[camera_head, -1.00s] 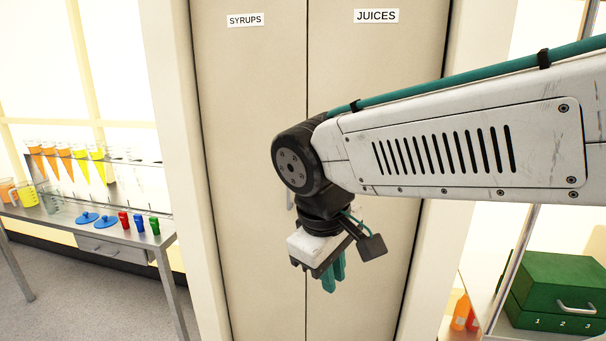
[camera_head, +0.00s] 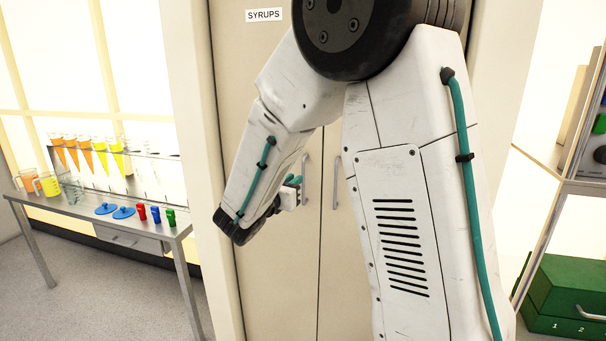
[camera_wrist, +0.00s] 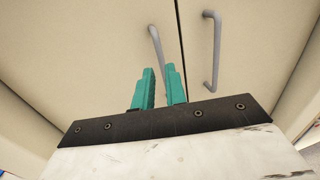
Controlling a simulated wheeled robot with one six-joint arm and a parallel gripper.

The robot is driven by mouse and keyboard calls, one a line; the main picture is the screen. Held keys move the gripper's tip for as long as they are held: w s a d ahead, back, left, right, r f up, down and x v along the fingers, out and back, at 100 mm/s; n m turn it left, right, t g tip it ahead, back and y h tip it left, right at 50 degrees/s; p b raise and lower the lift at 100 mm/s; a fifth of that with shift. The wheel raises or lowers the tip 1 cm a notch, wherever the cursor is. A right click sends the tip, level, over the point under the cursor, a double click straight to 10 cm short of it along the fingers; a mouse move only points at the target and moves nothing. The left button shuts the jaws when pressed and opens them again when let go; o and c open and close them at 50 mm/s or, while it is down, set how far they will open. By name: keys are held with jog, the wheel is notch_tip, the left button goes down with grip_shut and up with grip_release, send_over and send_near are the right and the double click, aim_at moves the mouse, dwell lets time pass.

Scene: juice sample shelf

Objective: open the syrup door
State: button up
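The syrup door (camera_head: 262,110), labelled SYRUPS, is the left door of a beige cabinet and is closed. Its grey vertical handle (camera_head: 304,188) is near the middle seam and also shows in the wrist view (camera_wrist: 154,42). My gripper (camera_head: 296,181) is at the handle, just left of it in the head view. In the wrist view its teal fingers (camera_wrist: 160,80) are apart with a narrow gap. The handle's lower part runs into line with this gap, partly hidden by the fingers. I cannot tell whether they touch it.
The right door's handle (camera_wrist: 214,50) is close beside, across the seam. A metal table (camera_head: 85,208) with funnels, jugs and coloured items stands at the left. A green box (camera_head: 565,290) is at the lower right. My arm hides much of the right door.

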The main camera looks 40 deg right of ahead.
aim_at(303, 173)
jog(key=x, duration=0.6)
jog(key=shift+d, duration=0.25)
jog(key=shift+c, duration=0.2)
grip_shut()
jog(key=shift+a, duration=0.1)
